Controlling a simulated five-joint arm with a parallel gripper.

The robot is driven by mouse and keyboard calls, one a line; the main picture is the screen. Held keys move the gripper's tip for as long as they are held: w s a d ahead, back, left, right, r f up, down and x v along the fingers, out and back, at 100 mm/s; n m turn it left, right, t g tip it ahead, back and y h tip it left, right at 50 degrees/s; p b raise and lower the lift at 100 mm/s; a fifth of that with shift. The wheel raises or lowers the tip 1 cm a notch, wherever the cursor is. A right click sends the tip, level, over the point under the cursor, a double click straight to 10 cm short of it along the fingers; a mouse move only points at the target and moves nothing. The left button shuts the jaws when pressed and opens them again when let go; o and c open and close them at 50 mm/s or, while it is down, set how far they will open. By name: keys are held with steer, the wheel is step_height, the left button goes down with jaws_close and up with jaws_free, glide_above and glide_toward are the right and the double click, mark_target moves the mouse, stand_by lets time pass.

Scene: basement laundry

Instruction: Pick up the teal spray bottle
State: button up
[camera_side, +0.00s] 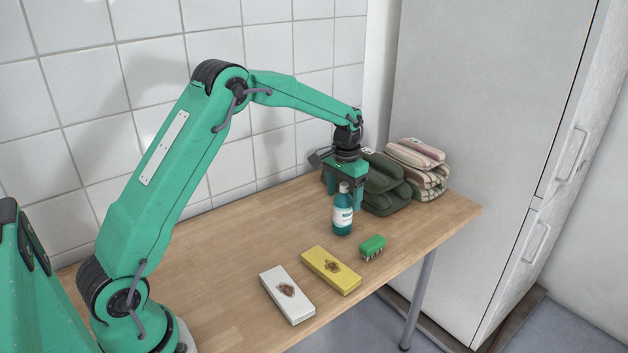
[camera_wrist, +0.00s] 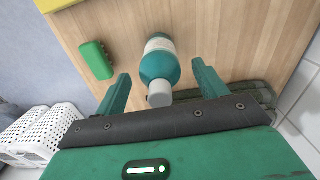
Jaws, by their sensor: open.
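The teal spray bottle (camera_side: 343,214) stands upright on the wooden table, with a white label and a pale cap. My gripper (camera_side: 345,196) points down just behind and above it, with its fingers open. In the wrist view the bottle (camera_wrist: 160,70) lies between and beyond the two fingertips of my gripper (camera_wrist: 160,82), its cap toward the palm. I see space between the bottle and each finger, and nothing is held.
A green brush (camera_side: 372,247), a yellow box (camera_side: 331,270) and a white box (camera_side: 287,294) lie in front of the bottle. Dark green folded cloths (camera_side: 385,190) and striped folded cloths (camera_side: 420,165) are stacked behind it. The table's left part is clear. White baskets (camera_wrist: 32,135) show in the wrist view.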

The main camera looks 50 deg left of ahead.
steer(key=shift+r, duration=0.1)
jaws_close()
steer(key=shift+r, duration=0.8)
steer(key=r, duration=0.1)
steer(key=d+r, duration=0.1)
steer(key=r, duration=0.1)
steer(key=shift+s+r, duration=0.1)
steer(key=shift+s, duration=0.05)
steer(key=s+d+r, duration=0.4)
steer(key=d+r, duration=0.2)
steer(key=d, duration=0.3)
steer(key=shift+d, duration=0.4)
steer(key=shift+r, duration=0.1)
